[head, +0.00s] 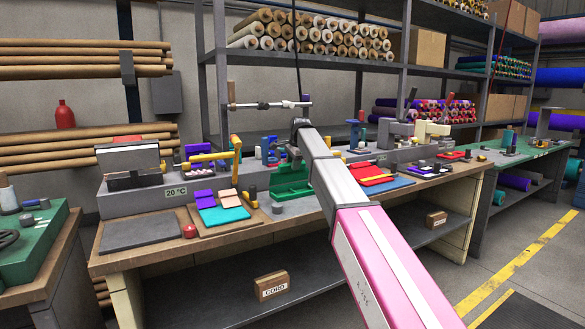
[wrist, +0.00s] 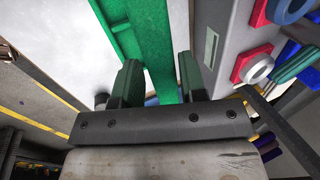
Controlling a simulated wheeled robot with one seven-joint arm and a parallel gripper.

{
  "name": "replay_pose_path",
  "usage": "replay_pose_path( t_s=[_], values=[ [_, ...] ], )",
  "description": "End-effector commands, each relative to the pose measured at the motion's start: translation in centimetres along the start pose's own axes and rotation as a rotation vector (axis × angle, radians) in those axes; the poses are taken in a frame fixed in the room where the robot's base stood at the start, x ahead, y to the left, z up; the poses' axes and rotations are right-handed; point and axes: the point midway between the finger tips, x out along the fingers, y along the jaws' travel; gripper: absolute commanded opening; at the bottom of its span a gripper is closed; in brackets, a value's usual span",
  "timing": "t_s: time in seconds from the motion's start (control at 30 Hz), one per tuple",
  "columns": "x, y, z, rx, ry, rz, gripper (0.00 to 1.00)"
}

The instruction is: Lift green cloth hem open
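My gripper (wrist: 160,78) shows in the wrist view with its two dark green fingers apart and nothing clearly held between them. A bright green strip (wrist: 150,42) with a raised edge runs past the fingertips; I cannot tell whether it is cloth or whether they touch. In the head view, my arm reaches over the bench and hides the fingertips. A green piece with raised parts (head: 291,180) stands just left of my arm.
The workbench (head: 160,254) carries a grey mat (head: 139,232), a red ball (head: 190,231), a yellow-handled tool (head: 236,150) and red and blue cloths (head: 378,176) right of my arm. A horizontal rod (head: 268,105) hangs above. Shelves with rolls stand behind.

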Motion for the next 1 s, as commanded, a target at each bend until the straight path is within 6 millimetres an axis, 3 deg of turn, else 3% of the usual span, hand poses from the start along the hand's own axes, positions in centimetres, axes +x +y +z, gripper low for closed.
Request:
replay_pose_path(
  t_s=[0.2, 0.4, 0.6, 0.87, 0.9, 1.0],
  values=[
    [-4.3, 0.0, 0.0, 0.000, 0.000, -0.002, 0.38],
    [-7.3, 0.0, 0.0, 0.000, 0.000, -0.001, 0.38],
    [-8.7, 0.0, 0.0, 0.001, 0.000, 0.000, 0.38],
    [-8.7, 0.0, 0.0, 0.000, 0.000, 0.000, 0.38],
    [-8.7, 0.0, 0.0, 0.000, 0.000, 0.000, 0.32],
    [-8.3, 0.5, -0.1, -0.004, 0.000, 0.002, 0.00]
  ],
)
